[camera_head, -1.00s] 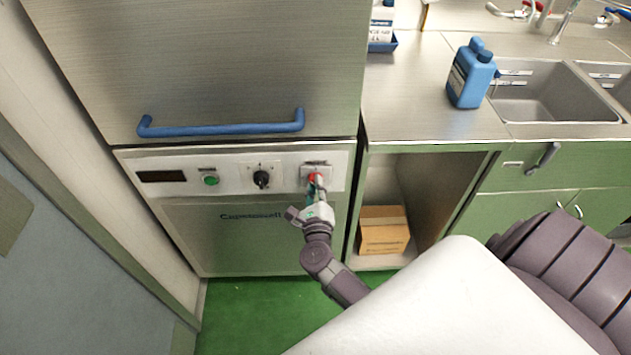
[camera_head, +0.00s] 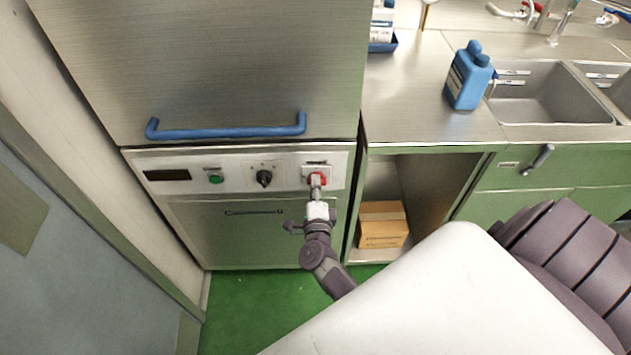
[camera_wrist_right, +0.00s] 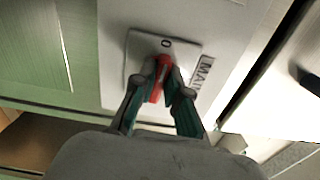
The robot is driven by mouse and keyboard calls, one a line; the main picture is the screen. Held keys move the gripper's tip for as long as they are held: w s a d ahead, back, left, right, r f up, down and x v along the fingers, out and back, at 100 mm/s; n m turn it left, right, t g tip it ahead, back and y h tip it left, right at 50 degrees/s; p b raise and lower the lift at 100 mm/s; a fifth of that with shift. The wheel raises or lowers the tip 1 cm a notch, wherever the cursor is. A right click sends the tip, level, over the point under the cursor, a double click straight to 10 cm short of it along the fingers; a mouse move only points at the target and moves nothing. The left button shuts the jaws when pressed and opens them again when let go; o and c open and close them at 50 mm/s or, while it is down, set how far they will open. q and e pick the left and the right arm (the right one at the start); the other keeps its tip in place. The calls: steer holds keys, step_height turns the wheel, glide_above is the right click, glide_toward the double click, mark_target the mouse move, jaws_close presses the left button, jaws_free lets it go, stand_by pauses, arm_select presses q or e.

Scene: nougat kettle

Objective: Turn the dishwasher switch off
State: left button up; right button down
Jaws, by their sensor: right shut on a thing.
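The dishwasher (camera_head: 250,235) is a steel unit with a pale control panel (camera_head: 215,160). Its red main switch (camera_head: 317,180) is at the right end of the panel and also shows in the right wrist view (camera_wrist_right: 157,80). There the red handle sits on a pale plate (camera_wrist_right: 190,50) marked "0" above it and "MAIN" at its right. My right gripper (camera_head: 317,188) reaches the switch from below. Its two fingers (camera_wrist_right: 160,84) are shut on the red handle, one on each side. The fingers partly cover the handle. My left gripper is not in view.
The panel also has a black knob (camera_head: 264,178), a green button (camera_head: 215,178) and a dark display (camera_head: 167,175). A blue handle bar (camera_head: 228,132) juts out above. An open bay with a cardboard box (camera_head: 382,224) is at the right.

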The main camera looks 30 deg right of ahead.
steer(key=shift+n, duration=0.6)
steer(key=c, duration=1.2)
jaws_free()
steer(key=v, duration=1.2)
steer(key=shift+s, duration=0.1)
steer(key=shift+f, duration=0.1)
